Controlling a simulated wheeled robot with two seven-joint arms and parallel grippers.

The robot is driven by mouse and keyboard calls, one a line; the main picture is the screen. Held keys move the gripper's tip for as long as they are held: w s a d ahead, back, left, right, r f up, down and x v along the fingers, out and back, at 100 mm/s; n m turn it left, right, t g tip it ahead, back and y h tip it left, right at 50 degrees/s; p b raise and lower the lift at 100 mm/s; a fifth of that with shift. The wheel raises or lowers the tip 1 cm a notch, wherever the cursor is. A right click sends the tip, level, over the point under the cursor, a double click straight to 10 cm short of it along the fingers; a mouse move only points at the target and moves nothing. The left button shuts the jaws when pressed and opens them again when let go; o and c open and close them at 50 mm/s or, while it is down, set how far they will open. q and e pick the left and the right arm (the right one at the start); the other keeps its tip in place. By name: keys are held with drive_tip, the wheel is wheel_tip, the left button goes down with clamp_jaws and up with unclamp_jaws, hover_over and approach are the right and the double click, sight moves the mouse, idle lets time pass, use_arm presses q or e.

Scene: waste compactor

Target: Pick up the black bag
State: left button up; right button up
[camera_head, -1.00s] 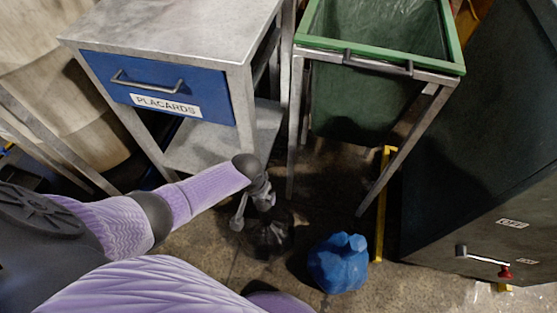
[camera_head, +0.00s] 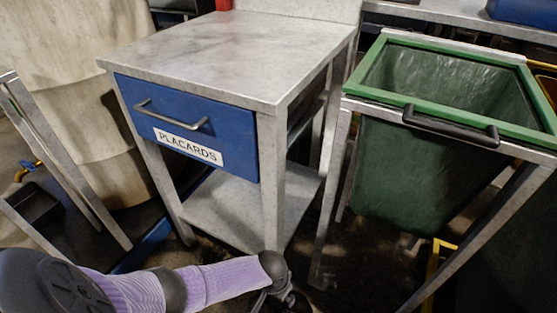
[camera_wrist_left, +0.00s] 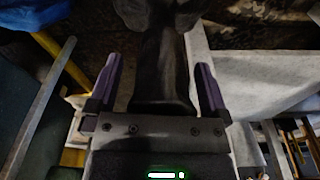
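My left arm comes in from the lower left in the head view, and its gripper (camera_head: 285,298) is low at the bottom edge, partly cut off. In the left wrist view the two fingers of my left gripper (camera_wrist_left: 158,62) stand wide apart. A dark shape, which looks like the black bag (camera_wrist_left: 160,45), lies between them and widens towards the top edge. I cannot tell whether the fingers touch it. The bag is not clearly visible in the head view. My right gripper is in neither view.
A metal table (camera_head: 240,50) with a blue drawer (camera_head: 185,125) marked PLACARDS stands just beyond my left gripper. A green-rimmed bin (camera_head: 400,160) in a metal frame stands at the right. A lower shelf (camera_head: 225,210) and table legs are close to the gripper.

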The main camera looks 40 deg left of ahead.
use_arm(q)
clamp_jaws()
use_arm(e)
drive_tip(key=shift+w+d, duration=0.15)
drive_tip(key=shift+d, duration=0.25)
